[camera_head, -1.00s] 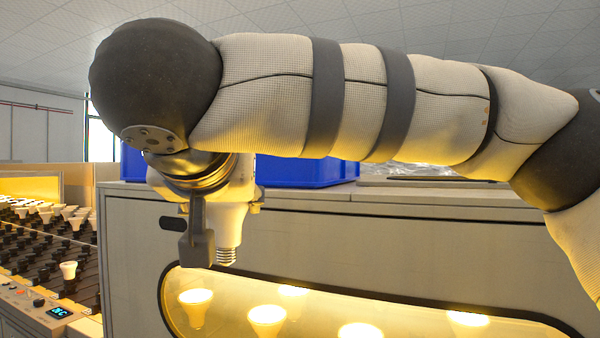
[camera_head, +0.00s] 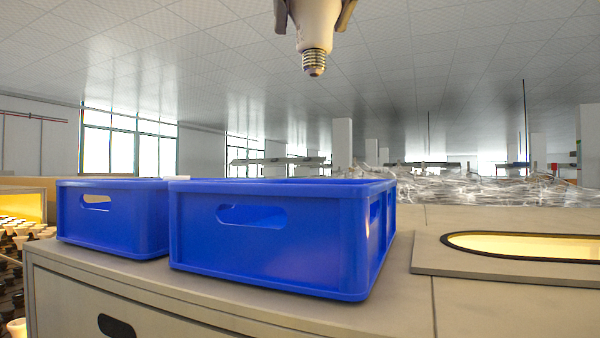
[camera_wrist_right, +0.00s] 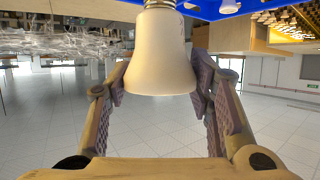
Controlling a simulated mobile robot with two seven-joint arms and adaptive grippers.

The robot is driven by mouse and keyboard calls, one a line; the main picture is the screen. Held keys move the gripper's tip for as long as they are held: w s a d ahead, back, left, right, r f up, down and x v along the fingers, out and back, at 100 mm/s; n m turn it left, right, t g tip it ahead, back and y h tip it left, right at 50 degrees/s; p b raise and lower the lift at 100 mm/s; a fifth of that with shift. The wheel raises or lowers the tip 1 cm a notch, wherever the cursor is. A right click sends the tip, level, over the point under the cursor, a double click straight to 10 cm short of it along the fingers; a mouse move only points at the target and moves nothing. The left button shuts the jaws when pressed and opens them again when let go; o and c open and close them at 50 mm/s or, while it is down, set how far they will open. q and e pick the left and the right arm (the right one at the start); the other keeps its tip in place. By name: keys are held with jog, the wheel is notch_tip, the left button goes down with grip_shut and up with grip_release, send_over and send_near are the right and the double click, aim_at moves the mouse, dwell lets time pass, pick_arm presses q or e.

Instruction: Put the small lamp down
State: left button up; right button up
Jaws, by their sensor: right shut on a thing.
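A white lamp (camera_head: 315,28) with a metal screw base hangs base-down at the top of the head view, high above the blue crates. My right gripper (camera_head: 314,10) is shut on it; only its fingertips show there, one on each side. In the right wrist view the lamp's wide white body (camera_wrist_right: 160,55) sits between the two pads of the right gripper (camera_wrist_right: 160,82). My left gripper is in neither view.
Two blue crates, a nearer one (camera_head: 265,258) and a left one (camera_head: 100,232), stand on the beige cabinet top (camera_head: 395,310). Their insides are hidden in the head view. A raised panel with a lit oval window (camera_head: 520,244) lies at right. Racked bulbs (camera_head: 17,250) show far left.

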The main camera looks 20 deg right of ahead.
jog(key=w+d+f, duration=0.2)
jog(key=w+f, duration=1)
jog(key=shift+w+d+f+b, duration=0.3)
jog(key=shift+d+f, duration=0.1)
jog(key=shift+s, duration=0.1)
jog(key=shift+f+p, duration=0.3)
jog(key=shift+f, duration=0.2)
jog(key=o, duration=1.2)
jog(key=shift+f, duration=0.1)
jog(key=shift+o, duration=0.2)
